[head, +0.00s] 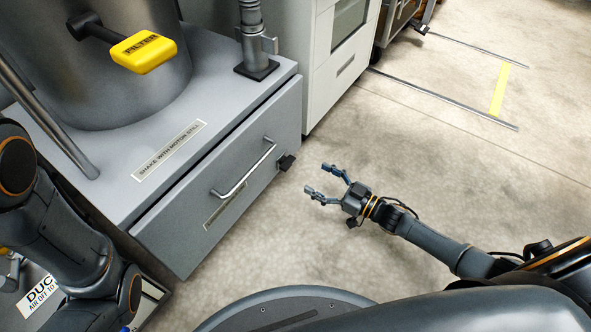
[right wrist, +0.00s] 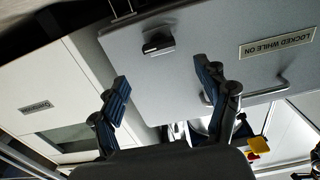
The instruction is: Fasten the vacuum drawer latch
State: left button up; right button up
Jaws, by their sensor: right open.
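The grey vacuum drawer (head: 236,178) looks pushed in flush or nearly so, with a bar handle (head: 246,172) across its front. The small black latch (head: 286,162) sits at the right end of the drawer front. In the right wrist view the latch (right wrist: 158,44) shows as a dark block on the grey panel, beyond the fingers. I cannot tell whether it is engaged. My right gripper (head: 316,178) is open and empty, a short way right of the latch, fingers pointing toward the drawer. The fingers (right wrist: 162,78) are spread in the right wrist view, apart from the latch. My left gripper is not in view.
A metal drum with a yellow FILTER handle (head: 143,51) stands on the cabinet top. A black-footed pipe (head: 255,66) stands at its back corner. A white cabinet (head: 335,75) is beyond the drawer. Concrete floor (head: 430,150) is clear around my right arm.

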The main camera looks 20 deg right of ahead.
aim_at(291, 164)
jog(key=b+x, duration=0.3)
jog(key=x, duration=0.4)
jog(key=shift+w+a+f, duration=0.15)
jog(key=shift+w, duration=0.1)
jog(key=shift+w+a+b, duration=0.25)
jog(key=shift+w+b, duration=0.05)
jog(key=shift+b, duration=0.1)
jog(key=c, duration=1.2)
jog(key=shift+o, duration=0.2)
